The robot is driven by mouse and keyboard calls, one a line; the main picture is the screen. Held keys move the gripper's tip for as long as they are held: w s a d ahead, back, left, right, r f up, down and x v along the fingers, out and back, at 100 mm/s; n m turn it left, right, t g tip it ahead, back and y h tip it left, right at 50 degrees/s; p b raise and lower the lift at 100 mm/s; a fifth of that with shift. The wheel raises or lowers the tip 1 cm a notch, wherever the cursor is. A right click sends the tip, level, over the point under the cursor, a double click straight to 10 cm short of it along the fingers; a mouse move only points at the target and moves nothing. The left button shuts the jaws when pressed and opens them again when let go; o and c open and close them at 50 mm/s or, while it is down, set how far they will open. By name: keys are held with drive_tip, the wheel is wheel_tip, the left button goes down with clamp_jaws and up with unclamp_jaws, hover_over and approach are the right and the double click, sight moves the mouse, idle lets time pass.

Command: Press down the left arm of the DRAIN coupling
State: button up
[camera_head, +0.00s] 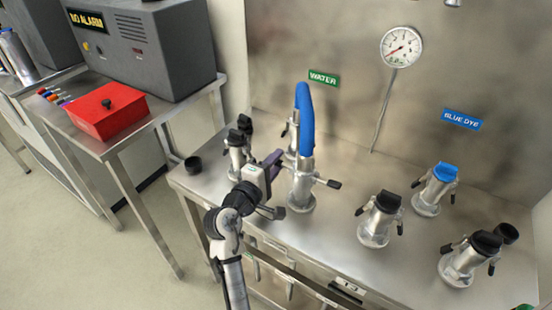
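No DRAIN label is readable in the head view, so I cannot tell for sure which coupling is DRAIN. My gripper (276,187) is at the front left of the bench, just left of a silver coupling (301,190) with a thick blue hose (305,115) rising from its top. The fingers look spread apart, one above the other, with nothing seen between them. This coupling's right arm (328,183) sticks out sideways with a black tip. Its left arm is hidden behind or between my fingers, and I cannot tell whether they touch it.
Black-capped couplings stand behind my gripper (238,150) and to the right (378,220) and (468,260). A blue-capped one (434,190) stands below the BLUE DYE label (462,119). The WATER label (323,78) and gauge (401,47) are on the back wall. A loose black cap (193,163) lies left.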

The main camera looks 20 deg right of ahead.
drive_tip(key=shift+w+d, duration=0.2)
clamp_jaws()
